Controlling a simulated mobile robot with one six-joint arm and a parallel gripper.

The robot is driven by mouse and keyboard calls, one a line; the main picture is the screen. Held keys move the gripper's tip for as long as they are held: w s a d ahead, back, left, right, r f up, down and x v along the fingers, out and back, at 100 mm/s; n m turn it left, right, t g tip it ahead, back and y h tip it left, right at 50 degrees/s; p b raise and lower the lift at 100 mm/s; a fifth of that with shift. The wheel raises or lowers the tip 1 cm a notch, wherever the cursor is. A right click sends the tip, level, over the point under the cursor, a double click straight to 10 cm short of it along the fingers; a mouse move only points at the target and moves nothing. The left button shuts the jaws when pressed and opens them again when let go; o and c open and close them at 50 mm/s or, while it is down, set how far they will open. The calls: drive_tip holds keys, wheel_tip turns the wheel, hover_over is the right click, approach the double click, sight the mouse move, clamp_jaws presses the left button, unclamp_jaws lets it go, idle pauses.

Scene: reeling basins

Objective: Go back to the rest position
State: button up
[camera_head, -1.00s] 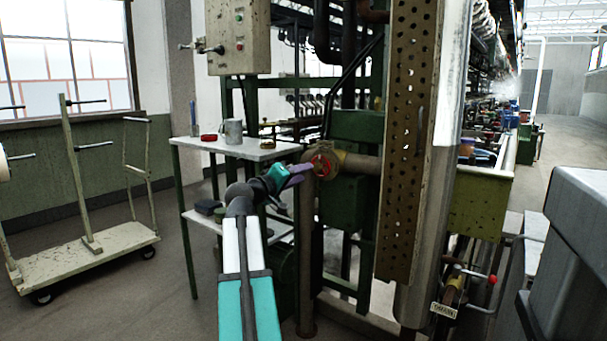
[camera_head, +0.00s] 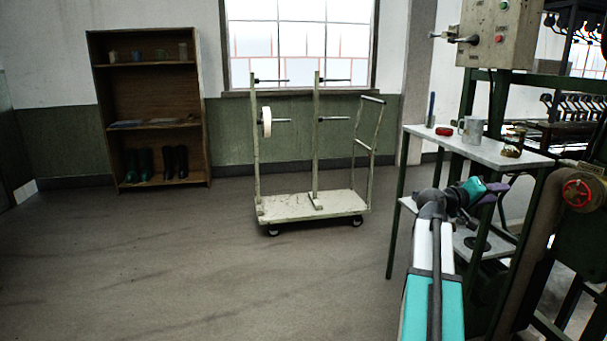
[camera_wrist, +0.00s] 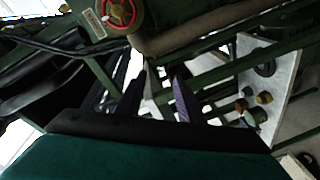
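My gripper (camera_head: 500,189) is at the right of the head view, at the end of my white and teal arm. It appears in front of the small work table, to the left of the red valve wheel (camera_head: 577,193). I see nothing held in that gap. The red wheel (camera_wrist: 120,12) also shows at the top of the wrist view, apart from the fingers.
The work table (camera_head: 520,160) carries a grey mug (camera_head: 470,130) and a red item (camera_head: 445,131). A two-post trolley (camera_head: 310,206) with a white reel stands by the window. A wooden shelf (camera_head: 150,98) holds boots and jars. The left floor (camera_head: 190,265) is clear.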

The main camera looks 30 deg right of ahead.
drive_tip(key=w+a+f+n+t+y+p, duration=0.35)
drive_tip(key=w+a+f+p, duration=0.45)
drive_tip(key=w+a+f, duration=0.6)
drive_tip(key=w+a+f+n+y+p, duration=0.2)
drive_tip(key=a+f+p, duration=0.2)
drive_tip(key=a+f, duration=0.45)
drive_tip(key=w+a+f+n+y+p, duration=0.2)
drive_tip(key=a+f+p, duration=0.3)
drive_tip(key=a+f, duration=0.3)
drive_tip(key=s+a+f+n+g+y+p, duration=0.15)
drive_tip(key=s+a+f+p, duration=0.35)
drive_tip(key=a, duration=0.5)
drive_tip(key=s+a+f+g+y+p, duration=0.1)
drive_tip(key=s+a+f+y+p, duration=0.1)
drive_tip(key=s+a+f, duration=0.65)
drive_tip(key=s+a+f+m+g+y+p, duration=0.1)
drive_tip(key=s+a+g+y+p, duration=0.3)
drive_tip(key=s+a, duration=1.5)
drive_tip(key=shift+s+a+f+m+g+y, duration=0.25)
drive_tip(key=shift+a+y, duration=0.35)
drive_tip(key=shift+y, duration=0.5)
